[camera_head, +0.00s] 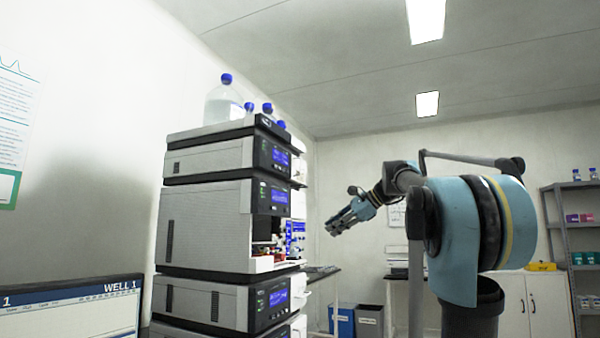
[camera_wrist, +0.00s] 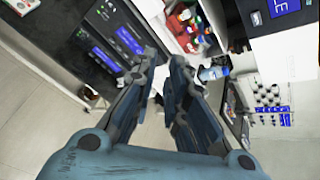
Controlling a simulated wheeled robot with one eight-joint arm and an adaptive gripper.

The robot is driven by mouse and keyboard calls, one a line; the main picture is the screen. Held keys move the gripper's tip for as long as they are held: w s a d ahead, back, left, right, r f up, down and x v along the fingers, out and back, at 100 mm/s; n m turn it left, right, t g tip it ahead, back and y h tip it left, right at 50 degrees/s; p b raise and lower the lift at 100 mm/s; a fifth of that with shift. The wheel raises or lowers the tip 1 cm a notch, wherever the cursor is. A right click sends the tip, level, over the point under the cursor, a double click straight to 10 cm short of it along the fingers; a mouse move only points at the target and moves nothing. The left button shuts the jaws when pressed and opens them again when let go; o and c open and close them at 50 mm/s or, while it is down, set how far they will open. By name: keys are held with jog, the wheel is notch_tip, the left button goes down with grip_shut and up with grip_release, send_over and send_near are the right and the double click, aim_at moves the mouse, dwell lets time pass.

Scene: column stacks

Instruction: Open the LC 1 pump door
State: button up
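A column stack of grey and black instrument modules stands left of centre in the head view. Its top module (camera_head: 210,159), tall middle module (camera_head: 205,225) and lower module (camera_head: 197,304) each have a lit blue display on the front. No label is readable, so I cannot tell which is the LC 1 pump or make out its door. The middle module has an open front bay (camera_head: 264,240). My gripper (camera_head: 334,228) is in the air right of the stack, apart from it. In the wrist view, its fingers (camera_wrist: 165,62) are parted with nothing between them. Module fronts with blue displays (camera_wrist: 105,45) show beyond them.
Clear bottles with blue caps (camera_head: 224,104) stand on top of the stack. A monitor (camera_head: 75,308) is at lower left. Blue and grey bins (camera_head: 342,320), white cabinets (camera_head: 530,300) and a shelf (camera_head: 575,250) are behind. The air between gripper and stack is clear.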

aim_at(298, 165)
jog(key=w+r+m+t+y, duration=0.1)
jog(key=w+r+m+y, duration=0.2)
jog(key=r, duration=0.6)
jog(key=w+d+r+m+t, duration=0.1)
jog(key=w+r+m+t, duration=0.15)
jog(key=w+r, duration=0.5)
jog(key=w+r+m+y, duration=0.2)
jog(key=w+r+m, duration=0.15)
jog(key=r, duration=0.65)
jog(key=shift+m, duration=0.3)
jog(key=x, duration=1.6)
jog(key=shift+w+a+r, duration=0.15)
jog(key=shift+a+r, duration=0.05)
jog(key=shift+a, duration=0.15)
jog(key=shift+c, duration=0.4)
grip_shut()
jog(key=shift+a, duration=0.15)
